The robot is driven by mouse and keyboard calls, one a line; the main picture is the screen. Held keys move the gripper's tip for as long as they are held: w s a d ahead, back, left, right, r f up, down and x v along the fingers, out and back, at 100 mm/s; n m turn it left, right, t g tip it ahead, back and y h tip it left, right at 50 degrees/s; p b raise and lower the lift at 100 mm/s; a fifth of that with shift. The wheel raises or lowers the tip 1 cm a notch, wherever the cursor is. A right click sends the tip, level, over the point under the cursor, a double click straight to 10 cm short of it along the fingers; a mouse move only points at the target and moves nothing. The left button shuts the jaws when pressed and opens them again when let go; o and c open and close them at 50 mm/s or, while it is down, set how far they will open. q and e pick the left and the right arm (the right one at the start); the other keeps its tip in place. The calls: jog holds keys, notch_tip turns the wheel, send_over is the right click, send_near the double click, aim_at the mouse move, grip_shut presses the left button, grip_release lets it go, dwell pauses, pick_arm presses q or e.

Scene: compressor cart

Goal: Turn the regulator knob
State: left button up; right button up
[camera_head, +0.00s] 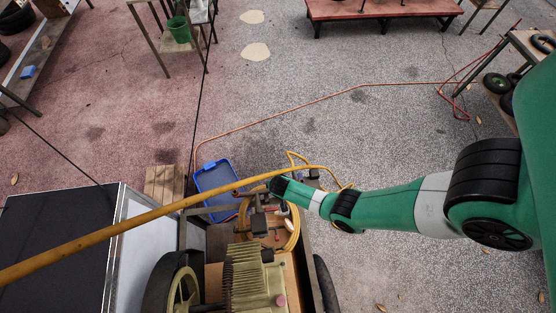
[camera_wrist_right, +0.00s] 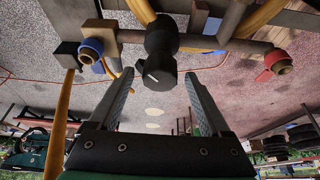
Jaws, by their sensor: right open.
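The regulator knob (camera_wrist_right: 158,72) is black with a small pale mark, in the upper middle of the right wrist view. It hangs from a dark regulator body on a metal pipe (camera_wrist_right: 215,43). My right gripper (camera_wrist_right: 157,80) is open, with one fingertip on each side of the knob in the picture and visible gaps between. I cannot tell how deep the knob sits between the fingers. In the head view my right gripper (camera_head: 281,186) is small and dark over the compressor cart (camera_head: 255,275), and the knob cannot be made out. My left gripper is not in view.
A yellow hose (camera_head: 130,223) crosses the head view in front of the cart. The pipe carries a blue-ringed fitting (camera_wrist_right: 91,48) at left and a red-ringed one (camera_wrist_right: 278,62) at right in the wrist view. A blue tray (camera_head: 216,176) lies beyond the cart.

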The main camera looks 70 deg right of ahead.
jog(key=shift+w+d+f, duration=0.1)
jog(key=shift+d+f, duration=0.1)
jog(key=shift+f, duration=0.25)
grip_shut()
dwell(0.3)
jog(key=n+t, duration=0.1)
jog(key=n, duration=0.1)
jog(key=n+y+p, duration=0.1)
jog(key=n, duration=0.2)
jog(key=shift+t, duration=0.4)
jog(key=shift+n+t+y, duration=0.3)
jog(key=shift+n+y, duration=0.6)
jog(key=shift+n, duration=1.3)
